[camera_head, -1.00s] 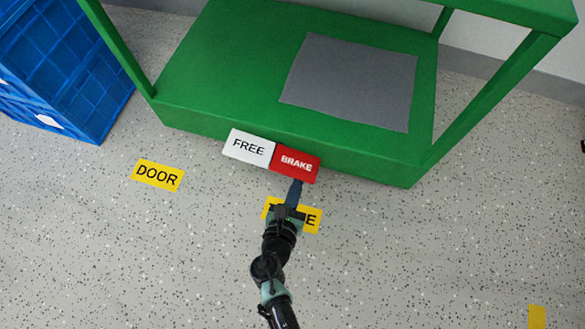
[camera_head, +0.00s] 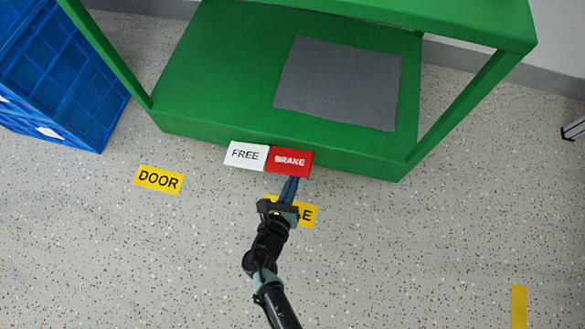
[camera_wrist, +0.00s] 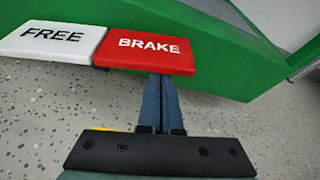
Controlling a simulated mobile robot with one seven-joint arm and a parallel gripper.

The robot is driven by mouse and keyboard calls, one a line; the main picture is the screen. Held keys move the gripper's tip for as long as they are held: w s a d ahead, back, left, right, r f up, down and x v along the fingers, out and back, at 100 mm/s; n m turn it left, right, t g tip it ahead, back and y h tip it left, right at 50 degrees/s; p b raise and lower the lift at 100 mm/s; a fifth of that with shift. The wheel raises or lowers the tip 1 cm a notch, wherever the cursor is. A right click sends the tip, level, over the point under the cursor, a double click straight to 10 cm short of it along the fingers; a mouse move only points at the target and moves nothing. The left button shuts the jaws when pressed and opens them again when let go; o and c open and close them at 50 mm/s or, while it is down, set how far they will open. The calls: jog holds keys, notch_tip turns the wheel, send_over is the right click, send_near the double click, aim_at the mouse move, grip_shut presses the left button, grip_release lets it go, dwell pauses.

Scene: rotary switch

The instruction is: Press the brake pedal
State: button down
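The red BRAKE pedal (camera_head: 289,162) sticks out from the front edge of the green cart's lower deck, right of the white FREE pedal (camera_head: 246,156). In the wrist view the BRAKE pedal (camera_wrist: 146,50) and the FREE pedal (camera_wrist: 52,42) lie side by side at about the same level. My gripper (camera_head: 291,180) is shut and empty, its two blue fingers together. In the wrist view my gripper's fingertips (camera_wrist: 160,78) reach the near edge of the BRAKE pedal, right of its middle. I cannot tell whether they touch it or are just beneath it.
The green cart (camera_head: 365,155) has a grey mat (camera_head: 338,82) on its deck and upright posts. A blue crate (camera_head: 70,75) stands at the left. The speckled floor around my arm is clear.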

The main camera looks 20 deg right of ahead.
notch_tip(320, 180, down, 4)
jog(key=b, duration=0.3)
jog(key=d+p+v, duration=0.1)
jog(key=p+v, duration=0.5)
jog(key=v, duration=0.4)
jog(key=shift+s, duration=0.4)
jog(key=shift+a+r, duration=0.1)
